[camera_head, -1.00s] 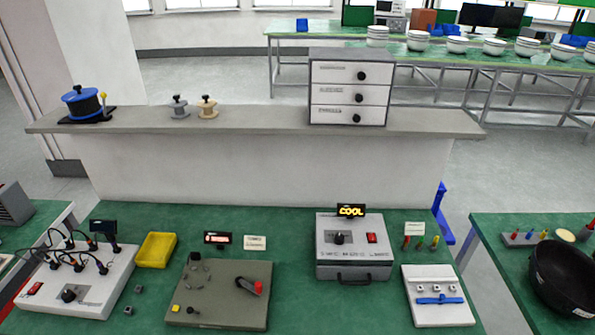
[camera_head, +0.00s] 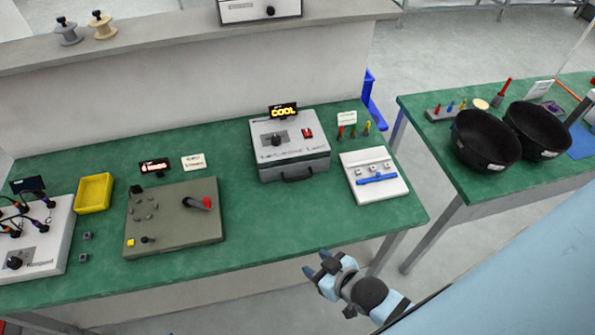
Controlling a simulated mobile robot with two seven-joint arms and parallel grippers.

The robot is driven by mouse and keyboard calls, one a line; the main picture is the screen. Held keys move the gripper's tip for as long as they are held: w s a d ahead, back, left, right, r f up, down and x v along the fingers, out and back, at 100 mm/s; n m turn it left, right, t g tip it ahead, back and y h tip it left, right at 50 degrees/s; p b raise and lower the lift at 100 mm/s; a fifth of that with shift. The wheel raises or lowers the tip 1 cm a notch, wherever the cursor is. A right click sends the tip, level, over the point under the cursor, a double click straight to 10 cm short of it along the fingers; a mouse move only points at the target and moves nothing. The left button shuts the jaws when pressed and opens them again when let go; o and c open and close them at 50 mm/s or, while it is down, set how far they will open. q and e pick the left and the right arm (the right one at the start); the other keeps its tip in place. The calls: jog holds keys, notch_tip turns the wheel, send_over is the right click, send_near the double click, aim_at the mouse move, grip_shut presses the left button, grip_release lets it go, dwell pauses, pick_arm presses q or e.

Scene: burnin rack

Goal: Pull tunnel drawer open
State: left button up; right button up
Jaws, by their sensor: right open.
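The tunnel is a grey box (camera_head: 268,157) near the back right of the green table, with a black knob, a red switch and a small display reading COOL (camera_head: 283,111) above it. The drawer has a dark bar handle (camera_head: 305,174) on the box's front face, and the front looks flush with the box. My right gripper (camera_head: 318,266) is open and empty. It is at the table's front edge, in front of and apart from the handle. My left gripper is not in view.
A white fixture with a blue bar (camera_head: 376,180) lies right of the box. An olive panel with a red lever (camera_head: 172,228) lies to its left, beside a yellow tray (camera_head: 94,193). Black bowls (camera_head: 486,140) stand on the right table. Green tabletop in front of the box is clear.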

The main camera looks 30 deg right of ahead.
jog(key=w+d+f+n+h+b, duration=0.1)
jog(key=w+n+b, duration=0.1)
jog(key=w+d+f+n+h+b, duration=0.1)
jog(key=w+n+b, duration=0.1)
jog(key=b, duration=0.1)
jog(key=w+d+f+n+h+b, duration=0.1)
jog(key=w+f+n+b, duration=0.1)
jog(key=shift+w+d, duration=0.15)
jog(key=shift+d, duration=0.25)
jog(key=shift+c, duration=0.5)
jog(key=w+d+r+n+t+h+b, duration=0.1)
jog(key=w+n, duration=0.1)
jog(key=w+d+n+t+h+b, duration=0.1)
jog(key=w+n+b, duration=0.1)
jog(key=w+d+r+n+t+h+b, duration=0.1)
jog(key=w+n+t+h, duration=0.1)
jog(key=shift+w+d+r, duration=0.15)
jog(key=shift+d+r, duration=0.15)
jog(key=shift+w+d+r, duration=0.15)
jog(key=shift+w, duration=0.35)
send_near(284, 172)
jog(key=w+d, duration=0.1)
jog(key=d, duration=0.1)
jog(key=w+d+f, duration=0.1)
jog(key=d, duration=0.1)
jog(key=w+d+f, duration=0.1)
jog(key=d, duration=0.1)
jog(key=shift+w+d, duration=0.15)
jog(key=shift+d, duration=0.15)
grip_shut()
